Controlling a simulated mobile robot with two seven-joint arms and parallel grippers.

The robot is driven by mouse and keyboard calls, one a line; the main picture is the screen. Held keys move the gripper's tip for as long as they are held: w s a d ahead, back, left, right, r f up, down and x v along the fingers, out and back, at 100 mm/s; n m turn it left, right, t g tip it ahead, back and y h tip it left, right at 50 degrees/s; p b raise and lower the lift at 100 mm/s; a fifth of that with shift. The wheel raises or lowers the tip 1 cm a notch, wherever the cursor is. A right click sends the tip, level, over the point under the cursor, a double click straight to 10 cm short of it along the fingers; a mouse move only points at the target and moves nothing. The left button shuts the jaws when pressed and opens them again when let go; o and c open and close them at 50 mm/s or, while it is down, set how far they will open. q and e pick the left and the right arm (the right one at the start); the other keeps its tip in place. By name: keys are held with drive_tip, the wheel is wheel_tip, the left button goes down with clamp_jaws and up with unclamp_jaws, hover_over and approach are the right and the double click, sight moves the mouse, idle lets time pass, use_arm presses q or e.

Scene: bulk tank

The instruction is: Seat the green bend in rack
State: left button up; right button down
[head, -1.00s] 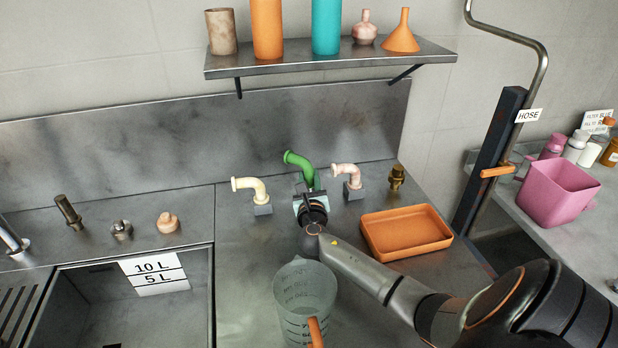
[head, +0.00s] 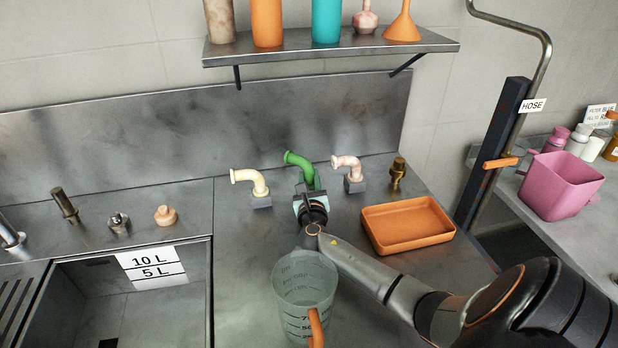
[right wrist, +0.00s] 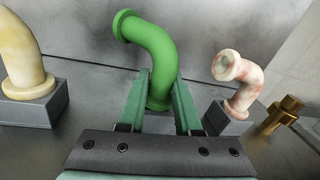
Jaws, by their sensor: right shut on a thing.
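The green bend (head: 300,166) stands upright between a cream bend and a pink-white bend at the back of the steel counter. In the right wrist view the green bend (right wrist: 152,50) rises between the two green jaw fingers, its open end to the upper left. My right gripper (head: 309,190) is shut on its lower part; it also shows in the right wrist view (right wrist: 162,108). The bend's foot and any rack block under it are hidden by the gripper. My left gripper is not in view.
The cream bend (head: 250,181) and pink-white bend (head: 349,167) sit in grey blocks close on either side. A brass fitting (head: 397,173) and an orange tray (head: 408,225) are to the right. A measuring jug (head: 304,290) stands in front, beside a sink (head: 110,290).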

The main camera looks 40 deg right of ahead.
drive_tip(key=shift+f, duration=0.1)
drive_tip(key=c, duration=0.5)
unclamp_jaws()
drive_tip(key=shift+s+a, duration=0.1)
drive_tip(key=shift+s, duration=0.05)
